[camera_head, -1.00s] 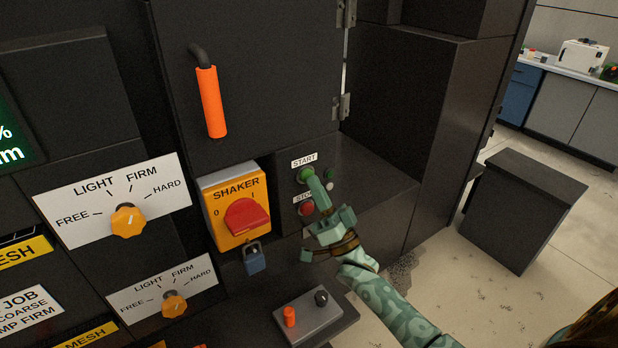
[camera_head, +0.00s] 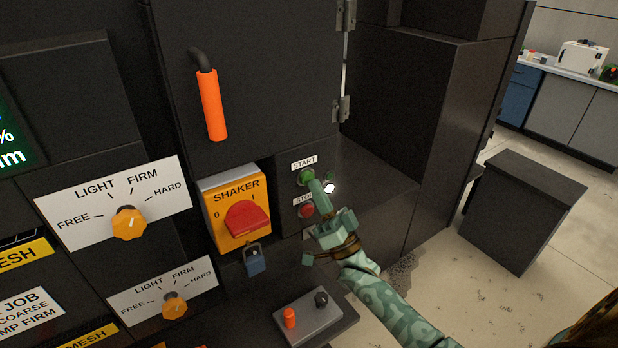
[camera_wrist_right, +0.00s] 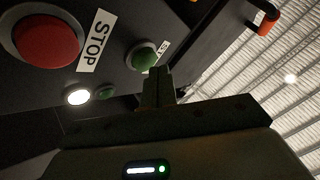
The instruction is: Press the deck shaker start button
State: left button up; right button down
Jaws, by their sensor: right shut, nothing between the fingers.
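The green START button (camera_head: 306,176) sits under its white label on the dark panel. It also shows in the right wrist view (camera_wrist_right: 141,57). My right gripper (camera_head: 315,187) is shut and empty, with its tip just below and right of the button, overlapping its edge in the head view. In the right wrist view its fingertips (camera_wrist_right: 158,72) show beside the button; I cannot tell whether they touch it. The red STOP button (camera_head: 306,210) is below, left of my fingers. A white lamp (camera_head: 329,188) right of the fingers glows. My left gripper is not in view.
Left of the buttons is the yellow SHAKER switch (camera_head: 236,208) with a red knob and a blue padlock (camera_head: 254,260) under it. An orange handle (camera_head: 211,104) is above. A small control box (camera_head: 309,318) juts out below. Open floor lies to the right.

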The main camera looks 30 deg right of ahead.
jog(key=shift+s, duration=0.4)
jog(key=s, duration=0.1)
jog(key=s+p, duration=0.1)
jog(key=s, duration=0.1)
jog(key=s+p, duration=0.1)
jog(key=s, duration=0.1)
jog(key=shift+d, duration=0.25)
dwell(0.7)
